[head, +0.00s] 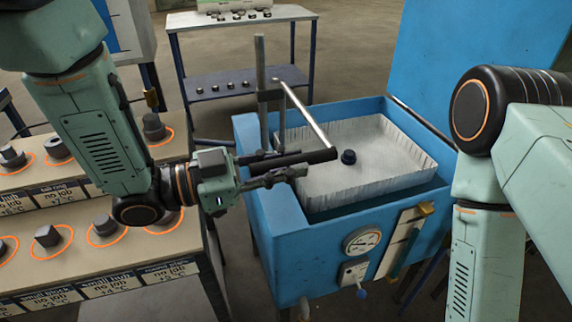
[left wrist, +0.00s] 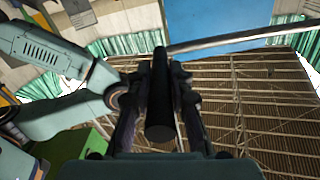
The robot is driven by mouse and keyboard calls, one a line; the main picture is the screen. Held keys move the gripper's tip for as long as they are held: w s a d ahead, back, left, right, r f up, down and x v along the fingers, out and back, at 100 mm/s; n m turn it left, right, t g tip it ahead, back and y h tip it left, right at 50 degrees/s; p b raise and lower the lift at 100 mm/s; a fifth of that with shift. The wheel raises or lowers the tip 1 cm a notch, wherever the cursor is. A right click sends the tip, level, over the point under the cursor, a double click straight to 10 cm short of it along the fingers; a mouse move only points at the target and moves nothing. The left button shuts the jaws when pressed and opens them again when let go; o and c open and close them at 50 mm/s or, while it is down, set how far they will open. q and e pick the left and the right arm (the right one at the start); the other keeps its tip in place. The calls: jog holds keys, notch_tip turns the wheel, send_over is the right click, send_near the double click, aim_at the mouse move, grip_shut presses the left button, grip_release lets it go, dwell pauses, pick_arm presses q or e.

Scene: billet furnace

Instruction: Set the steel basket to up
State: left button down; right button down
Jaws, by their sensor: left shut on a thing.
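The steel basket (head: 375,190), a pale shallow box, sits inside the blue tank (head: 285,225) with its top edge near the tank's rim. A bare steel lever rod (head: 305,112) slants down from an upright post (head: 261,90) to a black grip (head: 318,156) over the tank's left part. My left gripper (head: 280,170) is shut on the black grip, which also shows between its fingers in the left wrist view (left wrist: 159,105). My right arm is at the right; its gripper is out of view.
The tank's blue lid (head: 475,60) stands open behind. A round gauge (head: 362,240) is on the tank's front. A tiered bench (head: 185,245) with labelled dark pieces is at left. A small table (head: 290,15) stands at the back.

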pick_arm(q)
notch_tip(320, 180, up, 6)
jog(key=p, duration=0.3)
jog(key=shift+p, duration=0.4)
jog(key=shift+w, duration=0.15)
jog(key=shift+r, duration=0.1)
jog(key=c, duration=1.6)
grip_release()
jog(key=o, duration=0.3)
jog(key=shift+o, duration=0.5)
jog(key=shift+f, duration=0.2)
jog(key=shift+v, duration=2.65)
jog(key=v, duration=0.6)
jog(key=shift+s+a, duration=0.2)
jog(key=shift+a, duration=0.2)
